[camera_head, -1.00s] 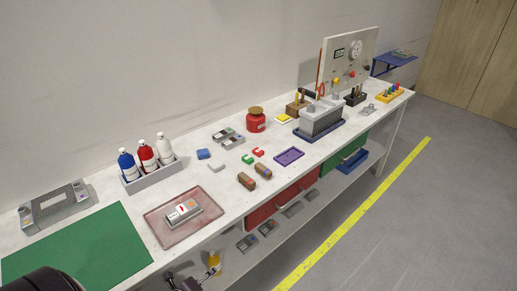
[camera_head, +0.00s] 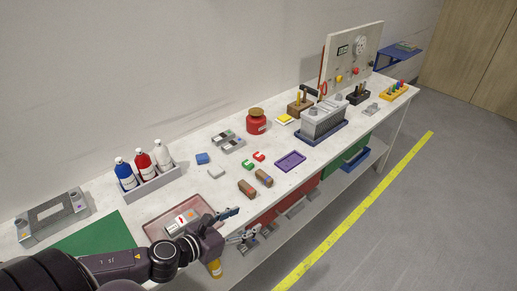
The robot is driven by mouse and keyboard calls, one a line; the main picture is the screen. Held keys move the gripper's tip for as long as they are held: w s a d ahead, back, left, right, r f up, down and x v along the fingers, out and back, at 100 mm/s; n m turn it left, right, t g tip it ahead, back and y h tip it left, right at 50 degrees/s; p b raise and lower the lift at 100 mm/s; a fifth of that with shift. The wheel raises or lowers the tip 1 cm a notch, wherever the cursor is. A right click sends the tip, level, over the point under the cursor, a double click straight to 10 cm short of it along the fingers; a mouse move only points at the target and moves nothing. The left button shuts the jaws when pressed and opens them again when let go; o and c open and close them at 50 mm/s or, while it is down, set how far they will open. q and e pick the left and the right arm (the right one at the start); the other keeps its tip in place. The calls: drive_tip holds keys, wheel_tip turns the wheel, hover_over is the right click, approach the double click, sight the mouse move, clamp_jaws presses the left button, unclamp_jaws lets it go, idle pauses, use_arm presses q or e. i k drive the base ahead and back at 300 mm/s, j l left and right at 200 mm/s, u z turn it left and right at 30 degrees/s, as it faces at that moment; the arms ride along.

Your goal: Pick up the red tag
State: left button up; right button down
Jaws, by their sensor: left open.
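A small red piece (camera_head: 259,156), which looks like the red tag, lies flat on the white workbench (camera_head: 215,190), beside a similar green piece (camera_head: 247,163). Another red item (camera_head: 322,89) shows at the left edge of the upright panel; I cannot tell its exact shape. My left gripper (camera_head: 236,225) is open and empty at the bench's front edge, nearer to me than the red piece and well apart from it. My left arm hides part of the green mat and of the pink tray. My right gripper is not in view.
Two brown blocks (camera_head: 255,182) and a purple tray (camera_head: 290,161) stand between the gripper and the bench's far end. A pink tray (camera_head: 152,222) holds a grey device. Bottles in a rack (camera_head: 153,186) stand at the back left. A red jar (camera_head: 256,124) stands behind.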

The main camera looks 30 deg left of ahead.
sight(258, 156)
drive_tip(key=i+j, duration=0.95)
drive_tip(key=i, duration=0.1)
